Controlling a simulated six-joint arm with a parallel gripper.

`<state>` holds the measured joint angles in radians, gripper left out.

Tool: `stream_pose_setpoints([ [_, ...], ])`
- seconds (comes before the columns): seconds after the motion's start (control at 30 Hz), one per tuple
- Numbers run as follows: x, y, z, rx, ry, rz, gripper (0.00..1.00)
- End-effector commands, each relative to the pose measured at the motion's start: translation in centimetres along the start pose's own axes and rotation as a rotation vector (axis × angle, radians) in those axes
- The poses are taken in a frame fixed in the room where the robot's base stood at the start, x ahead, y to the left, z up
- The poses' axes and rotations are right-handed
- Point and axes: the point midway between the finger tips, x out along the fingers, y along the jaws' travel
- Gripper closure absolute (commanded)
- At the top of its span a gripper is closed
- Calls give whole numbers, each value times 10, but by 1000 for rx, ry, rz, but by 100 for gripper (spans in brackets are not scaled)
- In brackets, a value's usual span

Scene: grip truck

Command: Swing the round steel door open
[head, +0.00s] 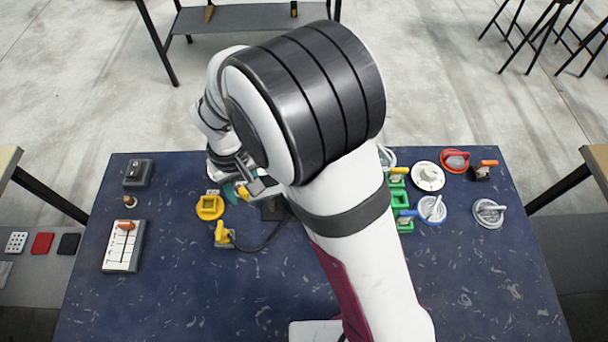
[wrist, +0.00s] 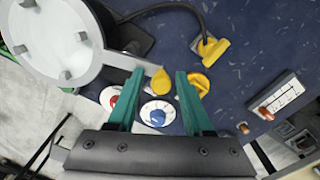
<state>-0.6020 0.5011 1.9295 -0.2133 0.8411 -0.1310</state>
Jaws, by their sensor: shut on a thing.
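The round steel door (wrist: 62,38) fills the upper left of the wrist view, a pale disc with several grey lugs. A light bar runs from its rim to a yellow knob (wrist: 160,82). My gripper (wrist: 160,77) has teal fingers, one on each side of this knob, and is shut on it. In the head view my gripper (head: 236,191) is left of my large arm joint, low over the blue table. My arm hides most of the door there. How far the door stands open cannot be told.
The blue table (head: 180,280) holds a yellow ring piece (head: 209,207), a yellow-handled piece with a black cable (head: 223,235), a switch box (head: 124,245) at the left and a white disc (head: 428,176) at the right. A blue-knobbed dial (wrist: 157,115) lies below the knob. The table's front left is clear.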

Motion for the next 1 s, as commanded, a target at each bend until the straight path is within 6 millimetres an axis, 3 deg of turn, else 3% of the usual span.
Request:
stream_pose_setpoints([
  [0.03, 6, 0, -4, -24, 9, 4, 67],
  [0.13, 6, 1, -6, -22, 9, 4, 84],
  [0.2, 5, 2, -9, -19, 8, 4, 85],
  [1.0, 3, 24, -35, -15, 10, 5, 61],
])
